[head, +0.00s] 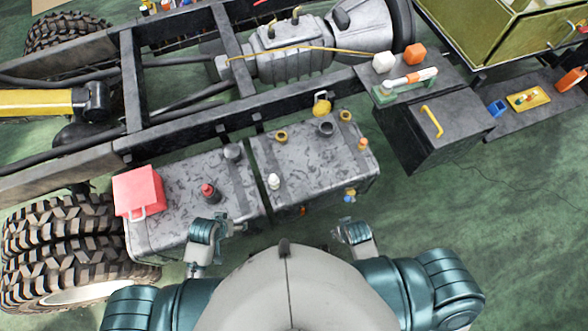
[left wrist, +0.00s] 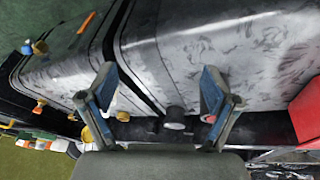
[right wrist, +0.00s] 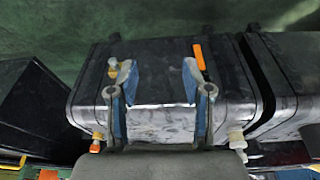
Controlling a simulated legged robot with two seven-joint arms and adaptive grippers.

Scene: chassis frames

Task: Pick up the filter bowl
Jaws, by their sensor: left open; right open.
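I cannot tell for sure which part is the filter bowl. A small yellow fitting with a pale top (head: 321,104) stands at the back of the right grey tank (head: 296,185). A small yellow-and-blue part (head: 350,195) sits at that tank's front right edge. It also shows beside a finger in the right wrist view (right wrist: 113,68). My left gripper (head: 226,228) is open and empty in front of the left tank (head: 232,205); its fingers span tank surface in the left wrist view (left wrist: 158,85). My right gripper (head: 346,231) is open and empty in front of the right tank.
The tanks carry a red box (head: 139,191), a red-capped neck (head: 209,193), a white cap (head: 273,181) and a dark cylinder (head: 326,128). Behind them runs the dark chassis rail (head: 180,126). A black box (head: 425,125) stands right. Green floor (head: 480,240) is clear at lower right.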

